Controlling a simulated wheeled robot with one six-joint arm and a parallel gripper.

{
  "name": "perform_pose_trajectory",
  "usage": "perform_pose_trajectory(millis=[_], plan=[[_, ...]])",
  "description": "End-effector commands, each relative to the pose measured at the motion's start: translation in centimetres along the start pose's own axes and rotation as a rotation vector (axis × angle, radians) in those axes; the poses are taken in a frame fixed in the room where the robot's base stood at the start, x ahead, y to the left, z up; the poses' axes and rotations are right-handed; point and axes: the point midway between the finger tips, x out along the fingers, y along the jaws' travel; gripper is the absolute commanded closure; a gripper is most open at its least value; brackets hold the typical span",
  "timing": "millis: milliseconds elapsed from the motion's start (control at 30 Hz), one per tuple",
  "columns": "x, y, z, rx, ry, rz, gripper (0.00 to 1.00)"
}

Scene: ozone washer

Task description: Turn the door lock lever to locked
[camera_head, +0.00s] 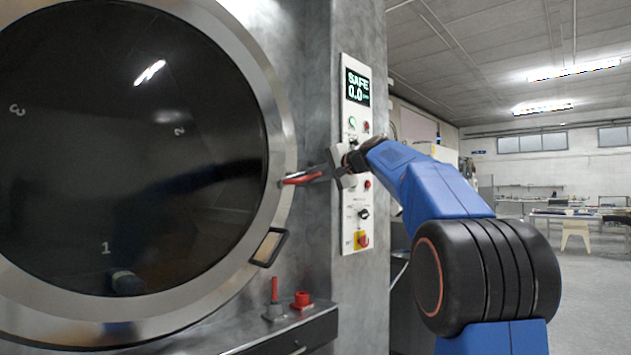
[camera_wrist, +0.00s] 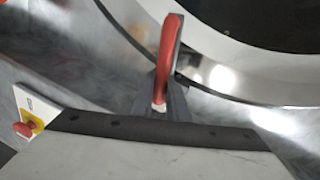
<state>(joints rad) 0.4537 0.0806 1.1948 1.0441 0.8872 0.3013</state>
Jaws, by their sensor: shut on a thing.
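The door lock lever (camera_head: 301,179) has a red handle and sits at the right rim of the round dark-glass door (camera_head: 130,165). In the head view it points left, roughly level. In the wrist view the red lever (camera_wrist: 167,55) stands nearly upright in the middle, leaning slightly right. My gripper (camera_head: 319,173) reaches in from the right, across the control panel, and is shut on the lever. Its dark fingers (camera_wrist: 165,103) are at the lever's lower end in the wrist view. The exact contact and the lever's mount are partly hidden.
The control panel (camera_head: 357,215) carries a display (camera_head: 357,88) reading SAFE 0.0, buttons, and a red-and-yellow switch (camera_head: 362,240) close to my arm. A framed latch (camera_head: 269,247) sits lower on the door rim. A ledge below holds a red stick (camera_head: 274,290) and a red knob (camera_head: 301,299).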

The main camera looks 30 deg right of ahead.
Motion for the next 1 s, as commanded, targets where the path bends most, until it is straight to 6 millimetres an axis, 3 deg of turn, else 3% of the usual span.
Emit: perform_pose_trajectory(millis=[767,800,833,867,1000], plan=[[-0.15,-0.66,-0.13,0.101,-0.018,-0.002,1.00],[-0.15,-0.67,-0.13,0.101,-0.018,-0.002,0.79],[-0.15,-0.67,-0.13,0.101,-0.018,-0.002,0.72],[-0.15,-0.66,-0.13,0.101,-0.018,-0.002,0.68],[-0.14,-0.63,-0.10,0.100,-0.018,-0.001,0.68]])
